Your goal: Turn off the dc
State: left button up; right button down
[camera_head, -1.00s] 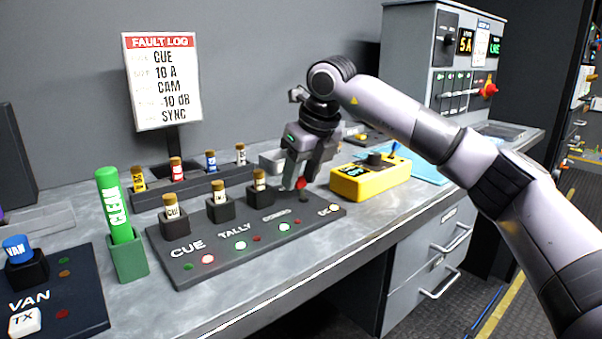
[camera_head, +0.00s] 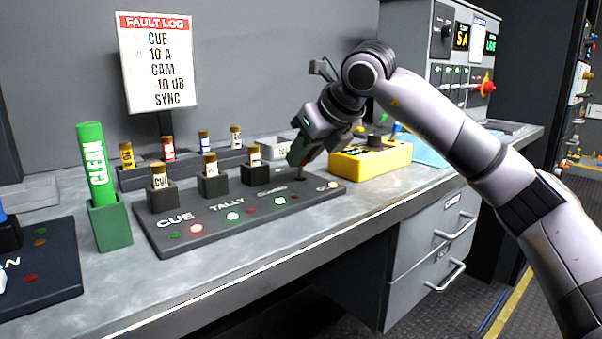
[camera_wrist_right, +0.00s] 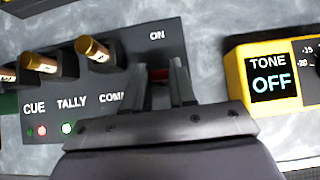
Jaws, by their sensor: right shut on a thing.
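A dark fuse panel (camera_head: 240,219) lies on the bench with CUE and TALLY labels, a third label, and a label that looks like DC (camera_head: 327,186) at its right end. A small toggle lever (camera_head: 300,174) stands near that end. My right gripper (camera_head: 301,160) is tilted over it, its fingers shut on the lever. The lever's exact tilt is mostly hidden by the fingers. My left gripper is out of view.
Fuses stand in holders on the panel and in a rack (camera_head: 130,178) behind. A yellow tone box (camera_head: 372,160), whose screen reads OFF in the wrist view (camera_wrist_right: 272,84), stands close right of the gripper. A green CLEAN tube (camera_head: 96,168) stands left.

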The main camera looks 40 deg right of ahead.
jog(key=shift+s+f+t+b, duration=0.4)
jog(key=shift+t+b, duration=0.3)
jog(key=shift+b, duration=0.5)
jog(key=shift+t+b, duration=0.3)
jog(key=shift+b, duration=0.3)
jog(key=shift+s+d+t+b, duration=0.15)
jog(key=shift+t+b, duration=0.25)
jog(key=shift+b, duration=0.4)
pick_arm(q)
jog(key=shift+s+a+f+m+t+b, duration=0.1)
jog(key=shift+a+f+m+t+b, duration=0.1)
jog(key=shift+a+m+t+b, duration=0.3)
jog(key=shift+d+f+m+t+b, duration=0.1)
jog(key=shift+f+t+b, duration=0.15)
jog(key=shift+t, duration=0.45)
pick_arm(e)
jog(key=shift+s+r+t, duration=0.15)
jog(key=shift+s+t, duration=0.1)
jog(key=shift+t, duration=0.25)
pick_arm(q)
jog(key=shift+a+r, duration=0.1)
pick_arm(e)
jog(key=c, duration=0.9)
grip_release()
